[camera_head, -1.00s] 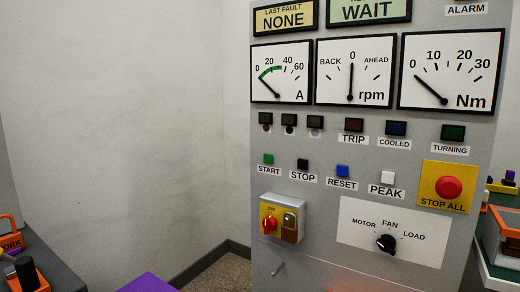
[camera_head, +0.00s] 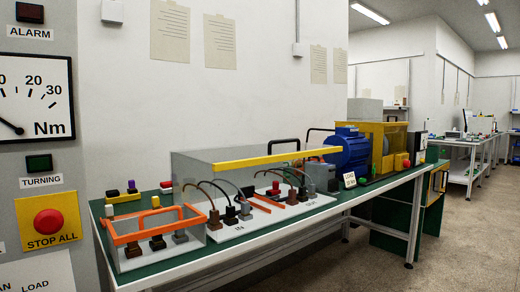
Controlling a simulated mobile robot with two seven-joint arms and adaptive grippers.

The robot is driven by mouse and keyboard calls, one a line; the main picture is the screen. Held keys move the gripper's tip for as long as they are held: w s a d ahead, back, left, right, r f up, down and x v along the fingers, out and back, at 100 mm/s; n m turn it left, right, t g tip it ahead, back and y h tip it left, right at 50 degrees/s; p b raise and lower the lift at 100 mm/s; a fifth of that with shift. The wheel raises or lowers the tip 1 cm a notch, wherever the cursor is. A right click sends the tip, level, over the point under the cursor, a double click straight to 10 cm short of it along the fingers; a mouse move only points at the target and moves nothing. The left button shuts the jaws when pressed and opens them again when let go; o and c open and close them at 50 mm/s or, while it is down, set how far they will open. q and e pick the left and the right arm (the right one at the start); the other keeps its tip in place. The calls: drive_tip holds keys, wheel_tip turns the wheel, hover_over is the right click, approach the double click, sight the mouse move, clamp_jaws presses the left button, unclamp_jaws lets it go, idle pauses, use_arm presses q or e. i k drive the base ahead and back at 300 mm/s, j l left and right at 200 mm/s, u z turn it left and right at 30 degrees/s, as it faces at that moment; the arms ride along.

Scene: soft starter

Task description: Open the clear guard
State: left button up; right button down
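A clear box-like guard (camera_head: 285,159) with a yellow front top edge stands on the green bench top. It looks shut over a white board with cables and dark terminals. A black handle (camera_head: 284,142) shows at its back top edge. To its left is a smaller clear box with an orange frame and handle (camera_head: 152,234), with brown and dark terminals inside. I cannot tell which of the two the task's name means. Neither of my grippers is in view.
The bench (camera_head: 330,215) runs back to the right, with a blue motor (camera_head: 347,150) and yellow housing (camera_head: 386,145) beyond the guard. A grey control panel (camera_head: 35,170) with a red stop button (camera_head: 48,222) stands at left. The floor (camera_head: 440,255) at right is clear.

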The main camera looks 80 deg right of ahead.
sight(282, 151)
drive_tip(key=z, duration=2.6)
drive_tip(key=l+u, duration=0.25)
drive_tip(key=l, duration=0.65)
drive_tip(key=k+l+u, duration=0.2)
drive_tip(key=l, duration=0.7)
drive_tip(key=i, duration=0.1)
